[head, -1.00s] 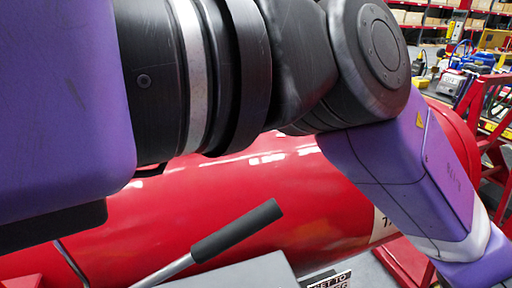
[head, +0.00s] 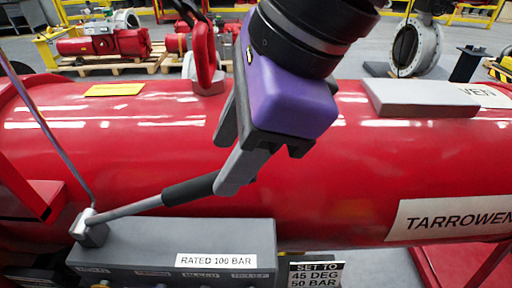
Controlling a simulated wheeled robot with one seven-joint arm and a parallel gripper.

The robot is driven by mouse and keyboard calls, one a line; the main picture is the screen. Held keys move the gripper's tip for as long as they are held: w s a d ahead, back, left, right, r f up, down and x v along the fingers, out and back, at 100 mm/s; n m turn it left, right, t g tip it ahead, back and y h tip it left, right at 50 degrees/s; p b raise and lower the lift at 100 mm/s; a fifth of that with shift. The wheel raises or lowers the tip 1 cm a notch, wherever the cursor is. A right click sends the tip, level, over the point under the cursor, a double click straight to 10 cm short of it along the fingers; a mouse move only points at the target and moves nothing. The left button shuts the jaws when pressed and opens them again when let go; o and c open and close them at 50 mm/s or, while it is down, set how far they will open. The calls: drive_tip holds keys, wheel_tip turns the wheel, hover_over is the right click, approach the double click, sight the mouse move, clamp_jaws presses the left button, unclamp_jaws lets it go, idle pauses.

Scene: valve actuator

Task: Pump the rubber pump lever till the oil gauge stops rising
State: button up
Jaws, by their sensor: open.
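The pump lever is a grey metal rod with a black rubber grip (head: 190,189). It rises slightly to the right from a pivot on the left end of a grey pump block (head: 225,236). My gripper (head: 226,176), purple with grey fingers, comes down from the upper right. Its jaws are open, with the fingertips at the right end of the grip. A finger hides that end, and I cannot tell whether it touches. I cannot make out an oil gauge in this view.
A large red cylinder (head: 330,190) lies behind the lever, with a red lifting ring (head: 206,55) on top. A grey flat box (head: 424,98) sits on it at right. A thin pipe rises at left. A sign reading "SET TO 45 DEG 50 BAR" (head: 315,274) stands at the block's right.

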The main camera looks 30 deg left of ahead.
sight(214, 177)
drive_tip(key=x, duration=0.7)
drive_tip(key=shift+p, duration=0.3)
clamp_jaws()
idle(1.1)
